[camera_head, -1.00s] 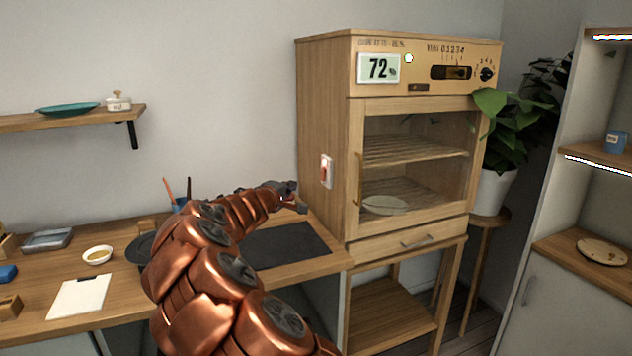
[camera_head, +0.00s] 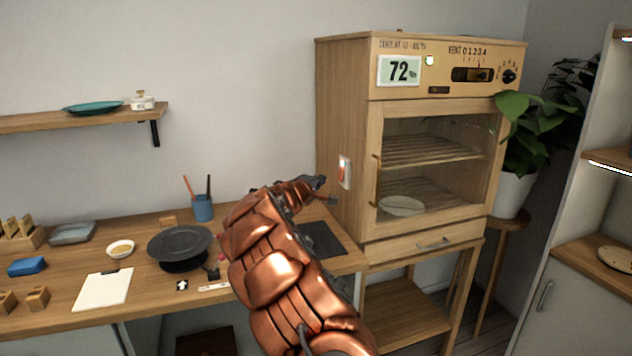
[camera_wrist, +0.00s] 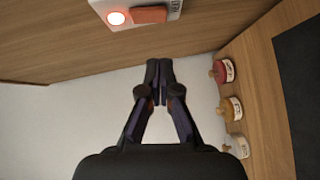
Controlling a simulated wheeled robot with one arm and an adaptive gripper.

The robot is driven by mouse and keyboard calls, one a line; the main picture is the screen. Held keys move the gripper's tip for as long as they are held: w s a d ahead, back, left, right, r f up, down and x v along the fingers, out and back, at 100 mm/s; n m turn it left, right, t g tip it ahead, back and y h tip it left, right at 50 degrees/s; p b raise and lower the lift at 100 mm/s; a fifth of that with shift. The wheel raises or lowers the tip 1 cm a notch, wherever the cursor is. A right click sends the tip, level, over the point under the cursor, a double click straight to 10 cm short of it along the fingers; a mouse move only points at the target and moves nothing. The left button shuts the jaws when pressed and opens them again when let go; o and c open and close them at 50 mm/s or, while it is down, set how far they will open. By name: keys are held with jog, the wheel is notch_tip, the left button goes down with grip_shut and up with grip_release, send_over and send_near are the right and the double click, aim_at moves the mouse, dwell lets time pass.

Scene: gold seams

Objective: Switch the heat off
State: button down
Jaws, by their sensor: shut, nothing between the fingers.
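The heat switch is a red rocker on a white plate (camera_head: 344,172) on the left side of the wooden cabinet (camera_head: 341,120). In the wrist view the switch's orange-red rocker (camera_wrist: 150,15) shows at the top edge, beside a glowing red-white light (camera_wrist: 116,18). My gripper (camera_head: 322,184) is shut and empty, just left of and slightly below the switch, apart from it. In the wrist view my gripper (camera_wrist: 159,68) points at the cabinet's side below the rocker. The cabinet's display (camera_head: 399,70) reads 72, with a greenish-white light (camera_head: 429,60) to its right.
The cabinet's glass door is closed, with a pale dish (camera_head: 402,206) inside. The worktop holds a dark plate (camera_head: 180,241), a blue cup (camera_head: 202,208) and a clipboard (camera_head: 103,290). Small jars (camera_wrist: 223,70) stand near the gripper. A plant (camera_head: 528,125) is at the right.

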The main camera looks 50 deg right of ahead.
aim_at(341, 175)
jog(key=d, duration=0.1)
jog(key=s+d+p, duration=0.1)
jog(key=d, duration=0.1)
jog(key=s+d, duration=0.1)
jog(key=shift+d+f, duration=0.4)
jog(key=shift+w+f, duration=0.1)
jog(key=shift+f, duration=0.05)
